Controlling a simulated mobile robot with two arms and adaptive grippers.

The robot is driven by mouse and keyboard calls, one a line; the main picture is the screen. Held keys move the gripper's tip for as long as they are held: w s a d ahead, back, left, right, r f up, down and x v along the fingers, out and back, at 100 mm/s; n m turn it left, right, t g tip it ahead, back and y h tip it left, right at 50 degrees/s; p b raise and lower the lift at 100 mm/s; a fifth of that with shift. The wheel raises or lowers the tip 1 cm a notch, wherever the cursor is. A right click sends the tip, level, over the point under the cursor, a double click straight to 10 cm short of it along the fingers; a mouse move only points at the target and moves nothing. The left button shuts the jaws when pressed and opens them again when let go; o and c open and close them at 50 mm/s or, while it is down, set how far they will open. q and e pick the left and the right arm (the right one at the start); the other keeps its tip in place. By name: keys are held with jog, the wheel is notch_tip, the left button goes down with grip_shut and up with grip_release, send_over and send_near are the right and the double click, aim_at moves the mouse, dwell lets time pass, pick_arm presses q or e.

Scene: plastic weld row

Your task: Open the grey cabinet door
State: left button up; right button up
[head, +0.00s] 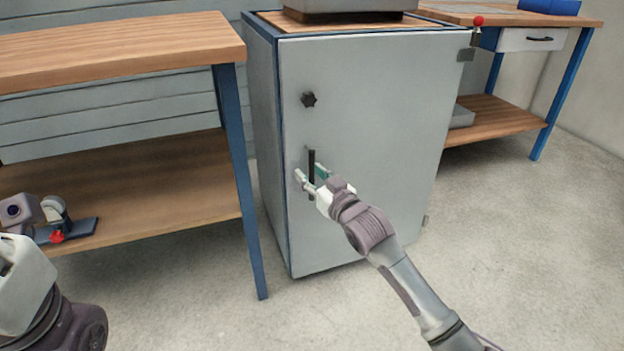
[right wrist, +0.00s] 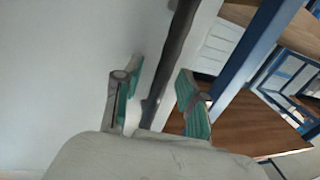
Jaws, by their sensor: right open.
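The grey cabinet (head: 262,120) stands in the middle of the head view. Its grey door (head: 390,110) faces me and looks shut. In the right wrist view the dark handle (right wrist: 178,40) runs between the two green-padded fingers (right wrist: 157,98). Whether either finger touches it I cannot tell.
A black knob (head: 309,99) sits above the handle. A wooden workbench (head: 120,50) with a blue leg stands close to the cabinet's left. Another bench (head: 500,115) stands behind at right. The floor (head: 500,250) before and right of the door is clear.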

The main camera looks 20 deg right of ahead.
grip_shut()
dwell(0.4)
